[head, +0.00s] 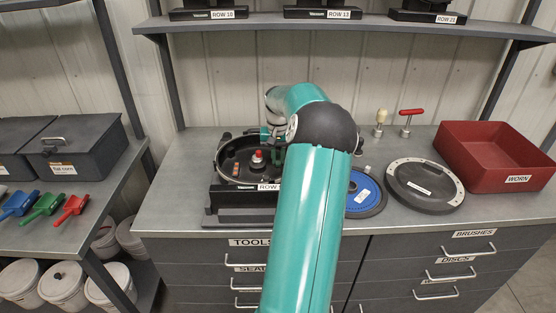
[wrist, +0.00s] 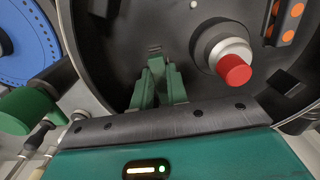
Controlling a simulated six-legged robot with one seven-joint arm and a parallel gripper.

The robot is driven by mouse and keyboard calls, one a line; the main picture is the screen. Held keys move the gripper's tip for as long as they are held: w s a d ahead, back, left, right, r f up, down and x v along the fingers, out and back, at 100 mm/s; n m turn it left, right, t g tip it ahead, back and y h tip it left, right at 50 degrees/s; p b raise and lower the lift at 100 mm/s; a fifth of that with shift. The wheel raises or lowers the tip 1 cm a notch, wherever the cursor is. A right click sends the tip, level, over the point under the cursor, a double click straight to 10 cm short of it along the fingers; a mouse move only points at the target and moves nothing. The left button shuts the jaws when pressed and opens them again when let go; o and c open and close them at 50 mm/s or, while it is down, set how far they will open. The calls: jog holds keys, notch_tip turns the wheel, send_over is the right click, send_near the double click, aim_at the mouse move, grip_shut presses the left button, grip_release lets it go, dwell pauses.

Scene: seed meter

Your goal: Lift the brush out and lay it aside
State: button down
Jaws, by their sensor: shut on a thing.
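The seed meter's round black housing (head: 226,178) stands open on the bench, left of my arm. The housing's dark interior (wrist: 120,60) fills much of the wrist view, with a red-tipped hub (wrist: 232,68) right of my fingers. My gripper (wrist: 158,68) has its green fingers close together inside the housing's outline, near its wall. It is shut on a small dark piece (wrist: 155,48), apparently the brush, mostly hidden by the fingers. I cannot tell whether the piece touches the housing. In the head view my arm hides most of the gripper.
A blue disc (head: 364,191) and a round black cover (head: 424,186) lie right of my arm. A red bin (head: 495,155) labelled WORN stands at the far right. Bare bench shows along the front right.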

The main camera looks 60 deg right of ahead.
aim_at(278, 159)
jog(key=shift+r, duration=0.55)
notch_tip(278, 159, up, 2)
jog(key=s+a+r, duration=0.9)
jog(key=s+r, duration=0.1)
jog(key=shift+a, duration=0.35)
